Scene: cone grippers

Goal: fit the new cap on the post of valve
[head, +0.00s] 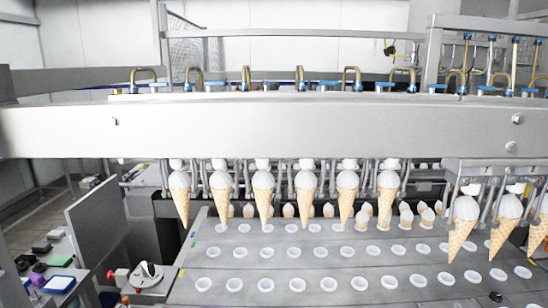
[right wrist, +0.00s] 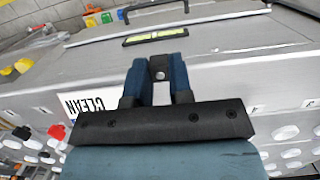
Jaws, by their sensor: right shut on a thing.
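In the head view neither gripper shows. I cannot pick out the valve or its post with certainty. A row of blue and brass fittings (head: 195,78) runs along the top of the long beam (head: 300,130).
Cones (head: 263,195) hang below the beam over a belt with white cups (head: 294,253). A side table with small items (head: 60,284) stands at the lower left.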

